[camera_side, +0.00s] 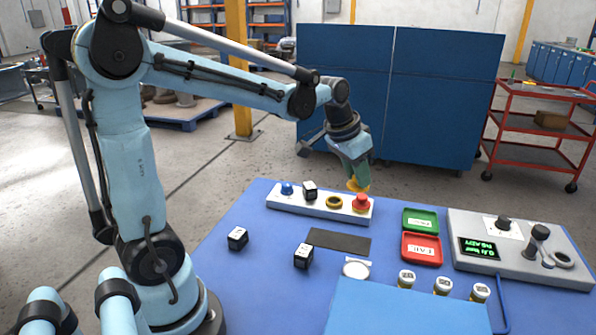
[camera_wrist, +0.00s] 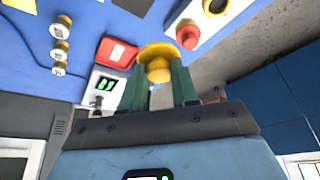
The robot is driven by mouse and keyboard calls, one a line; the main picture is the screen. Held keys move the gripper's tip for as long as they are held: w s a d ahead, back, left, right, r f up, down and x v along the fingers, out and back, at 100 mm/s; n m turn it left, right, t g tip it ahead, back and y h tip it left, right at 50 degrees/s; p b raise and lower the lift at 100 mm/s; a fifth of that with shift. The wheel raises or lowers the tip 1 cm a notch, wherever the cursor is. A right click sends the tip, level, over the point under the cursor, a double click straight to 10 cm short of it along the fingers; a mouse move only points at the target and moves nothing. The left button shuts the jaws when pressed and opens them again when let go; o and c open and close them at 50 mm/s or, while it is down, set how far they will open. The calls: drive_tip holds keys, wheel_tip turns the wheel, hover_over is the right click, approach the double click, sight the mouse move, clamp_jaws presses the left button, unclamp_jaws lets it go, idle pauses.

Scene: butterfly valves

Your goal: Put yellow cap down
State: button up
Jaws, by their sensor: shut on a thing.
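The yellow cap (camera_side: 358,186) is in my gripper (camera_side: 355,172), close to the red knob at the right end of the white panel. In the wrist view the cap (camera_wrist: 158,62) is a round yellow piece with a wider rim, held between the two green fingers of my gripper (camera_wrist: 159,84). The fingers are shut on it. The cap looks held above the panel's far right side; its exact height and whether it touches anything cannot be told.
The white panel (camera_side: 300,203) carries a blue knob, a black cube, a yellow ring and a red knob (camera_side: 361,203). Two cubes lie left on the blue table.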

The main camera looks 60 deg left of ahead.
drive_tip(key=shift+s+d+r, duration=0.15)
drive_tip(key=shift+d, duration=0.25)
drive_tip(key=shift+s+d+r, duration=0.1)
drive_tip(key=shift+d, duration=0.3)
drive_tip(key=s+d+f+n+g+y, duration=0.1)
drive_tip(key=s+d+f+n+y, duration=0.2)
drive_tip(key=s+d+n, duration=0.5)
drive_tip(key=shift+n, duration=0.5)
drive_tip(key=a+f, duration=0.2)
drive_tip(key=a, duration=0.2)
drive_tip(key=w+a+f, duration=0.1)
drive_tip(key=a+f, duration=0.1)
drive_tip(key=a, duration=0.1)
drive_tip(key=w+a+f, duration=0.1)
drive_tip(key=a+f, duration=0.2)
drive_tip(key=a, duration=0.1)
drive_tip(key=shift+w+a+f, duration=0.1)
drive_tip(key=shift+a, duration=0.2)
drive_tip(key=shift+f, duration=2.05)
drive_tip(key=shift+f, duration=0.15)
drive_tip(key=o, duration=1)
